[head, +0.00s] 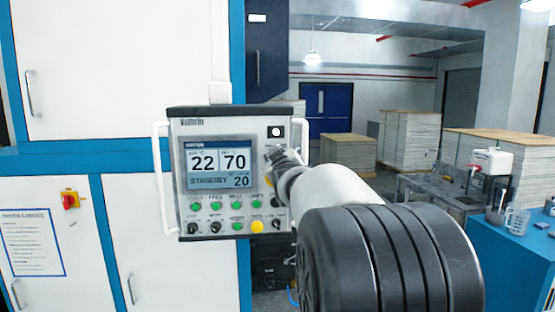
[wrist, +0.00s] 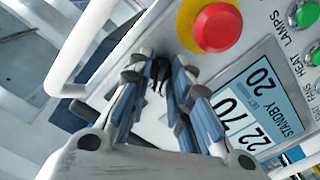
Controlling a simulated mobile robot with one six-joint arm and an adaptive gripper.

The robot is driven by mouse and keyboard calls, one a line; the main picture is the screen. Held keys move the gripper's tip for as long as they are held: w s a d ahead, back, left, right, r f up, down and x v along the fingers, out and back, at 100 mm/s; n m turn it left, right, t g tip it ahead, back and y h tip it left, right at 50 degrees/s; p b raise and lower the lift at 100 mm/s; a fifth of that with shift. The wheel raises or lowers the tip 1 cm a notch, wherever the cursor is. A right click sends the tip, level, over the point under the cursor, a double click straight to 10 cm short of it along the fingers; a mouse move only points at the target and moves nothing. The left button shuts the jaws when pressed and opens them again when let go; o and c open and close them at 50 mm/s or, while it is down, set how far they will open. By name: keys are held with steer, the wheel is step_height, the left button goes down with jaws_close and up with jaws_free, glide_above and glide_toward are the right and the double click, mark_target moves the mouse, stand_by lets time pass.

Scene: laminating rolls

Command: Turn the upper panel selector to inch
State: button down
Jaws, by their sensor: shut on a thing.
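The control panel (head: 222,229) is a grey box with a lit display and a black top edge. My gripper (head: 271,154) reaches the right side of the panel, right of the display. In the wrist view my gripper (wrist: 160,82) has its fingers closed around a small black selector knob (wrist: 160,72). The fingers hide much of the knob, and I cannot read its position or any label. In the head view the knob is hidden behind my gripper.
A red emergency button (wrist: 217,27) on a yellow base sits close beside the fingers. The display (head: 218,167) reads 22, 70 and STANDBY 20. Green buttons and black knobs line the lower panel. A white handle (wrist: 72,50) runs along the panel's side.

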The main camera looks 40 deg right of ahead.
steer(key=c, duration=1.7)
jaws_free()
steer(key=v, duration=1.2)
steer(key=shift+d, duration=0.1)
